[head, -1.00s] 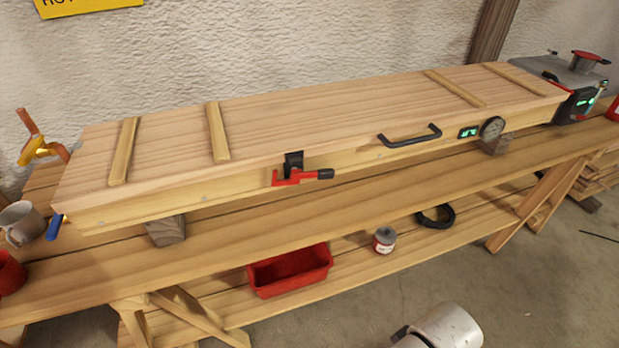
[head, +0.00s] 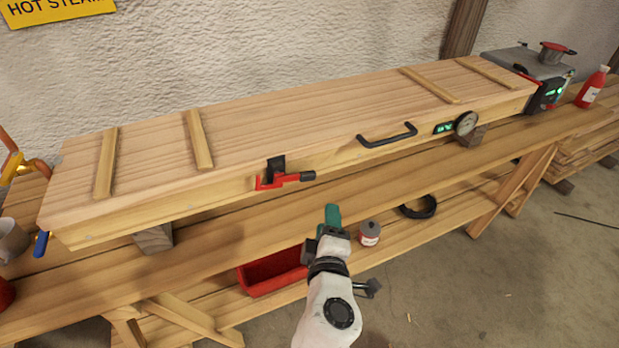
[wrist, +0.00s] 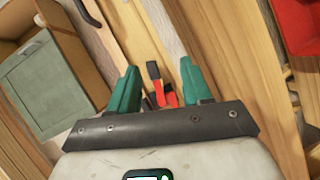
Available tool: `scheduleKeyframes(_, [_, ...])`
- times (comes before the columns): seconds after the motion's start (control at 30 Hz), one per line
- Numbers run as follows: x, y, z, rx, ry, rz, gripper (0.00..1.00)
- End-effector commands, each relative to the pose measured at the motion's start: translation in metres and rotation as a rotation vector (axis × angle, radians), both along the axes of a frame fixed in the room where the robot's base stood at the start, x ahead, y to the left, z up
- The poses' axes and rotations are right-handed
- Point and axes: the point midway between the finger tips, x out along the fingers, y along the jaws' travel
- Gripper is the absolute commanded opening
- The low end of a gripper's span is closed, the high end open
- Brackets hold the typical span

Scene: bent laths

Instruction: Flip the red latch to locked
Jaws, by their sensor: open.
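The red latch (head: 285,179) sits on the front face of the long wooden box (head: 130,189). Its black catch (head: 276,164) is at the lid edge, and its lever lies roughly level with a black tip toward the right. My gripper (head: 332,216) is in front of the box, below and to the right of the latch, apart from it. In the wrist view the green fingers of my gripper (wrist: 158,80) are spread with nothing between them touching. The red latch (wrist: 168,92) shows beyond, between the fingertips, partly hidden by the gripper's dark bar.
A black handle (head: 387,135) and a round gauge (head: 466,123) stick out from the box front, right of the latch. A red bin (head: 270,273), a small can (head: 369,233) and a black coil (head: 419,207) are on the lower shelf. The bench front (head: 210,242) below the latch is bare.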

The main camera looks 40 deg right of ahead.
Motion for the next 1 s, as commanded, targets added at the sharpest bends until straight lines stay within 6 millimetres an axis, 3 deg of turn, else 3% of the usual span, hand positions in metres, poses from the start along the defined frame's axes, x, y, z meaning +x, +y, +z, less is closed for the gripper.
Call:
scheduleKeyframes(0.1, [0.014, 0.018, 0.017, -0.096, -0.026, 0.059, 0.49])
scheduleKeyframes(0.27, [0.022, 0.026, 0.023, -0.141, -0.036, 0.088, 0.49])
scheduleKeyframes(0.8, [0.089, -0.024, 0.018, -0.138, -0.037, 0.083, 0.49])
scheduleKeyframes(1.0, [0.103, -0.034, 0.015, -0.139, -0.035, 0.085, 0.49])
